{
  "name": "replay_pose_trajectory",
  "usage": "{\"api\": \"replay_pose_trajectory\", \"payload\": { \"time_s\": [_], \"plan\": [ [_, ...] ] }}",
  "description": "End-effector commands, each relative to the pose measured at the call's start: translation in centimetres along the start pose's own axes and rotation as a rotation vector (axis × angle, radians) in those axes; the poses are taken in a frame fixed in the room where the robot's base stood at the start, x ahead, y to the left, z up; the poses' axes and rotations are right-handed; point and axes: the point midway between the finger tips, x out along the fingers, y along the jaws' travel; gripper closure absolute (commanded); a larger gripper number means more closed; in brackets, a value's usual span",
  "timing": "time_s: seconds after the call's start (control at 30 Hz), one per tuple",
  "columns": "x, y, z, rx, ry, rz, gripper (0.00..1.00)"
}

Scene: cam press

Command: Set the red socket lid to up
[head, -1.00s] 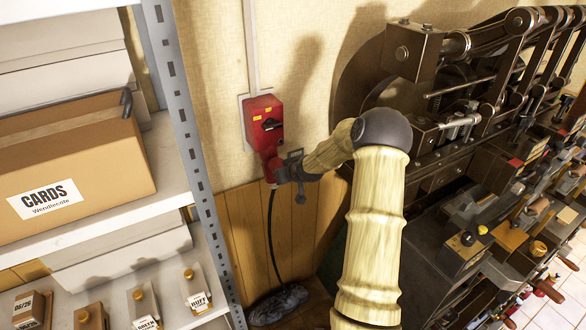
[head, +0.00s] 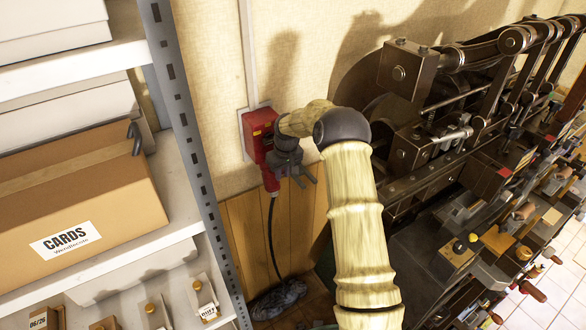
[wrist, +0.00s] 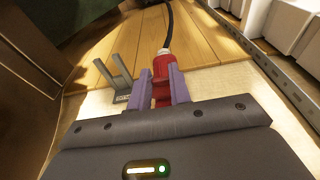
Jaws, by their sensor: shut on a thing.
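The red socket box (head: 260,132) is on the wall beside the shelf, and my arm hides its right side. A red plug (head: 271,183) with a black cable hangs at its lower end. The plug also shows in the wrist view (wrist: 168,72). My gripper (wrist: 162,88) is at the lower front of the socket, its two purple fingers shut on a red piece (wrist: 161,98), which looks like the socket lid. The lid's edges and angle are mostly hidden by the fingers and gripper body. In the head view, my wrist covers the lid.
A grey two-pronged piece (head: 303,174) sticks out beside my gripper. A metal shelf post (head: 187,135) with a cards box (head: 80,200) is close on the left. A large dark press (head: 420,120) fills the right. Wood panelling (head: 300,225) is below the socket.

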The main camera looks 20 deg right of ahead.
Motion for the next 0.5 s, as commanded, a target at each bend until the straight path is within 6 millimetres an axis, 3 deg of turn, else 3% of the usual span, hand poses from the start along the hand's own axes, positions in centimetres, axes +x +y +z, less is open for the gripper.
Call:
{"api": "replay_pose_trajectory", "payload": {
  "time_s": [0.03,0.5],
  "plan": [
    [-0.72,-0.58,-0.83,-0.008,-0.005,-0.001,1.0],
    [-0.87,-1.34,-1.0,-0.017,-0.092,-0.001,1.0]
  ]
}}
